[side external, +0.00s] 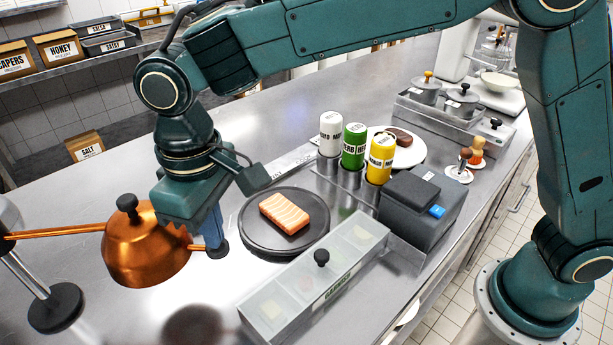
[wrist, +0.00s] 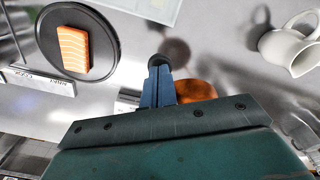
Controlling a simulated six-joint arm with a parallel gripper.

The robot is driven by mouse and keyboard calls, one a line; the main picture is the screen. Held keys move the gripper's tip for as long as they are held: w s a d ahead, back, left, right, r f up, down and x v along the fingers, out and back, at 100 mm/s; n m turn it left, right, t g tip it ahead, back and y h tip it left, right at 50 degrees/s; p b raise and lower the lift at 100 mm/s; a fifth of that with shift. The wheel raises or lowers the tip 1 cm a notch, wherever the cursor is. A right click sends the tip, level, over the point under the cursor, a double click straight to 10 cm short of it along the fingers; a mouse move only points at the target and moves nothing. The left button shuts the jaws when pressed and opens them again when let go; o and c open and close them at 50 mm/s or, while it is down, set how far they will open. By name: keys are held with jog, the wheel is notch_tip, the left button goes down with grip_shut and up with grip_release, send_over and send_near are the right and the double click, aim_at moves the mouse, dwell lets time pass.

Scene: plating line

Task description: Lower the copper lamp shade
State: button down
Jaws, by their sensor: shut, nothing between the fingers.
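The copper lamp shade (side external: 146,250) hangs above the counter at the left of the side view, on a copper arm (side external: 60,231) from a stand. It has a black knob (side external: 128,205) on top, and a short copper piece sticks out on its right. My gripper (side external: 217,248) points down just right of the shade, its blue fingers shut and empty. I cannot tell whether they touch that copper piece. In the wrist view, my fingertips (wrist: 158,62) are together, and part of the copper shade (wrist: 195,92) shows behind them, the rest hidden by my gripper body.
A dark round plate (side external: 250,235) with a salmon piece (side external: 284,212) lies right of my gripper. A white pitcher (wrist: 290,45) shows in the wrist view. The stand's black base (side external: 55,308) is at left.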

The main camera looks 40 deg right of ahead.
notch_tip(320, 180, up, 9)
jog(key=shift+f, duration=0.2)
dwell(1.1)
jog(key=s+d+r+m+t+y, duration=0.1)
jog(key=s+d+r+m, duration=0.15)
jog(key=d, duration=0.75)
jog(key=s+d+r+m+t, duration=0.1)
jog(key=s+d+r+t, duration=0.15)
jog(key=d, duration=0.85)
jog(key=s+d+f+m+t, duration=0.1)
jog(key=s+d+f, duration=0.2)
jog(key=s+d, duration=0.3)
jog(key=s+d+f+m+t+h, duration=0.1)
jog(key=s+d+f, duration=0.2)
jog(key=s+d, duration=0.3)
jog(key=shift+s+d+f, duration=0.35)
jog(key=shift+s+d, duration=0.05)
jog(key=shift+s, duration=0.35)
